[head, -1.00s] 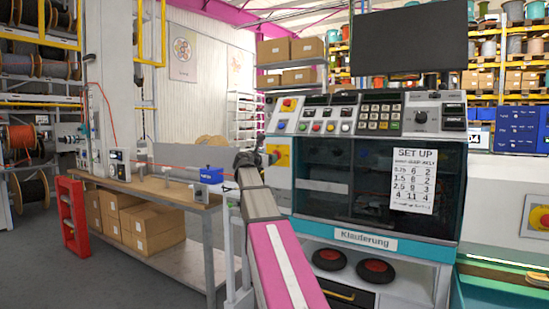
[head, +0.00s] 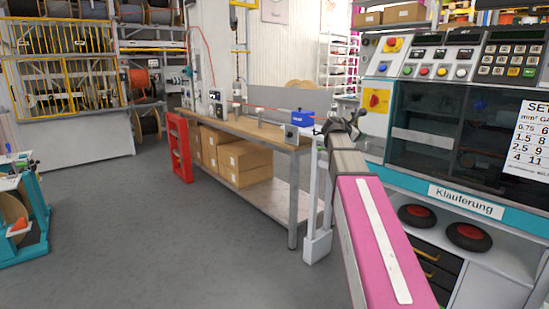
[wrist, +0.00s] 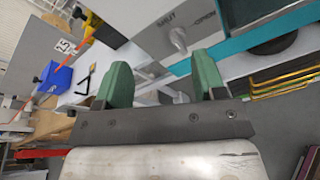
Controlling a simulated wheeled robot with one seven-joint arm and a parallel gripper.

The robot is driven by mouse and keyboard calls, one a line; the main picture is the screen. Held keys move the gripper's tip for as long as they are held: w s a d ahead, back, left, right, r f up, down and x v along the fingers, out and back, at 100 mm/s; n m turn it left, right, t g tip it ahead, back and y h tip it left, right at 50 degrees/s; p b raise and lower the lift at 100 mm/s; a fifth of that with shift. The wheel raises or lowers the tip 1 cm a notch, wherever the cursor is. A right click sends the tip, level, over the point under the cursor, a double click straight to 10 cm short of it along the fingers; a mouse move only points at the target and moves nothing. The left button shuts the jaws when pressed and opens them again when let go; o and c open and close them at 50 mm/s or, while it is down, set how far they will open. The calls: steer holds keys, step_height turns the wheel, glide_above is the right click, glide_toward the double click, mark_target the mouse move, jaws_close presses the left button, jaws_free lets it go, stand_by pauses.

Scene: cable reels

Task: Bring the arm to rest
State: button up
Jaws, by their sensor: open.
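My arm, with a pink and white link, reaches forward in the head view toward the gap between the workbench (head: 235,128) and the Klauferung machine (head: 440,205). My gripper (wrist: 164,85) shows in the wrist view with two green fingers spread apart and nothing between them. In the head view the gripper (head: 345,125) is small and dark at the arm's far end, beside the machine's left edge. Behind the fingers in the wrist view are the machine's grey and teal front and a blue box (wrist: 55,78).
Cardboard boxes (head: 240,165) lie on the bench's lower shelf. A red rack (head: 179,147) stands at the bench's left end. A teal stand (head: 25,215) with a reel is at the far left. The grey floor (head: 150,240) between is clear.

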steer(key=s+a+f+m+g+y, duration=0.2)
steer(key=s+a+f+m, duration=0.15)
steer(key=f, duration=0.65)
steer(key=s+a+f+m+g+y, duration=0.1)
steer(key=s+a+f+m+y, duration=0.2)
steer(key=f, duration=0.6)
steer(key=s+a+f+m+g+y, duration=0.15)
steer(key=s+f+m, duration=0.3)
steer(key=f, duration=0.55)
steer(key=s+a+f+m+g+y, duration=0.2)
steer(key=s+a+f+m, duration=0.3)
steer(key=s+f, duration=0.4)
steer(key=s+a+f+m+g+y, duration=0.3)
steer(key=s+a+f+m, duration=0.1)
steer(key=s+f, duration=0.4)
steer(key=shift+s+a+f+m, duration=0.4)
steer(key=shift+s+a, duration=0.45)
steer(key=shift+s, duration=0.3)
steer(key=shift+y, duration=0.25)
